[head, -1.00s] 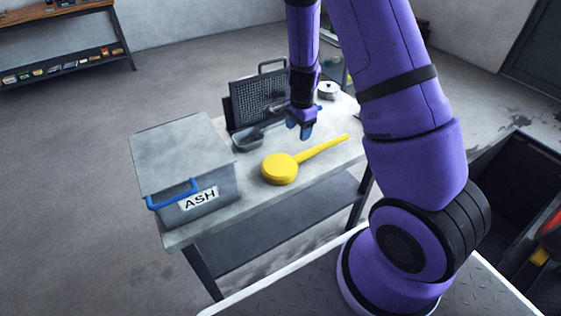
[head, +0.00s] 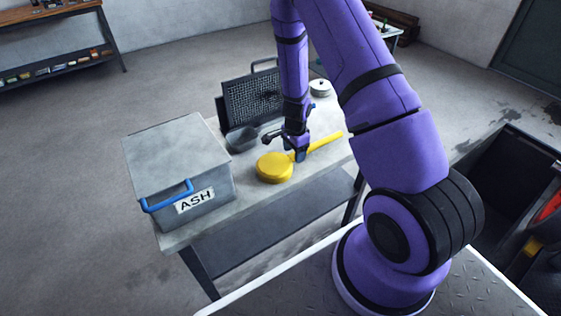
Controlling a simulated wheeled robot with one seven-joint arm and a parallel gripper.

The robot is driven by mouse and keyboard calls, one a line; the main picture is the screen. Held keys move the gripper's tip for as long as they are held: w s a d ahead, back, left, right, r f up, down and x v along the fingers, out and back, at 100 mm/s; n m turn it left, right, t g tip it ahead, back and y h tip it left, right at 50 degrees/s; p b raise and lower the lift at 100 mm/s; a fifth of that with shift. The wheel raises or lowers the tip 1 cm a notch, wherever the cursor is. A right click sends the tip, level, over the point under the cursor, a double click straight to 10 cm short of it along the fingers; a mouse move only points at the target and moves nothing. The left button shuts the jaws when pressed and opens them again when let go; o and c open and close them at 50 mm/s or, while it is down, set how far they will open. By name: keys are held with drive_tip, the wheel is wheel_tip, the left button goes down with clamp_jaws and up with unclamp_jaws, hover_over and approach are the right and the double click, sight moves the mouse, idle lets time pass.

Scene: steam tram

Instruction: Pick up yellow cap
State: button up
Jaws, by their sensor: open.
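The yellow cap (head: 275,168) is a round disc with a long straight handle, lying on the grey table (head: 205,226). Its handle runs back to the right. My gripper (head: 299,156) points down at the handle, close to where it joins the disc. The gripper is open. It hides a short stretch of the handle, and I cannot tell whether the fingers touch it.
A grey ash box (head: 178,165) with a blue handle stands on the table's left end. Behind the cap are a dark mesh rack (head: 252,98), a small grey pan (head: 241,139) and a white lidded pot (head: 320,88). The table's front edge beside the cap is clear.

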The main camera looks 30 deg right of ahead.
drive_tip(key=shift+f, duration=1.15)
clamp_jaws()
drive_tip(key=shift+r, duration=0.15)
